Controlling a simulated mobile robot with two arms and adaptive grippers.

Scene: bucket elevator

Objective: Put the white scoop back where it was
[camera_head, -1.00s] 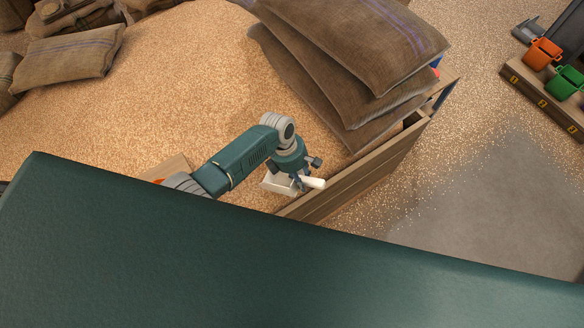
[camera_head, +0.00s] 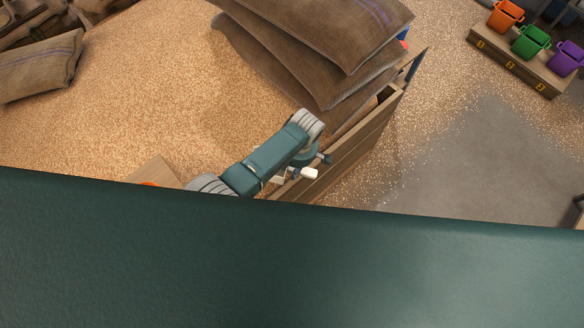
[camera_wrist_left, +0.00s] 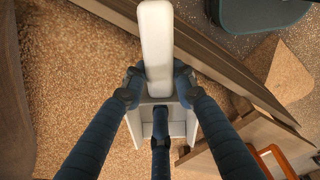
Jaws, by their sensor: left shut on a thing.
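The white scoop shows in the head view as a pale handle (camera_head: 309,174) sticking out to the right of my left gripper (camera_head: 290,176), by the top edge of the wooden wall (camera_head: 345,160). Its body is mostly hidden by my arm there. In the left wrist view the handle (camera_wrist_left: 156,45) points up the picture, and the boxy scoop body (camera_wrist_left: 178,112) lies below it. My left gripper (camera_wrist_left: 152,88) is shut around the scoop where handle and body meet. I cannot tell whether the scoop touches the grain. My right gripper is not in view.
Grain (camera_head: 120,90) covers the area left of the wall. Stacked sacks (camera_head: 315,45) stand at its far end. A wooden piece (camera_head: 153,172) with something orange is beside my arm. Orange, green and purple buckets (camera_head: 530,42) stand on a plank at upper right. Grey floor (camera_head: 460,160) is open.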

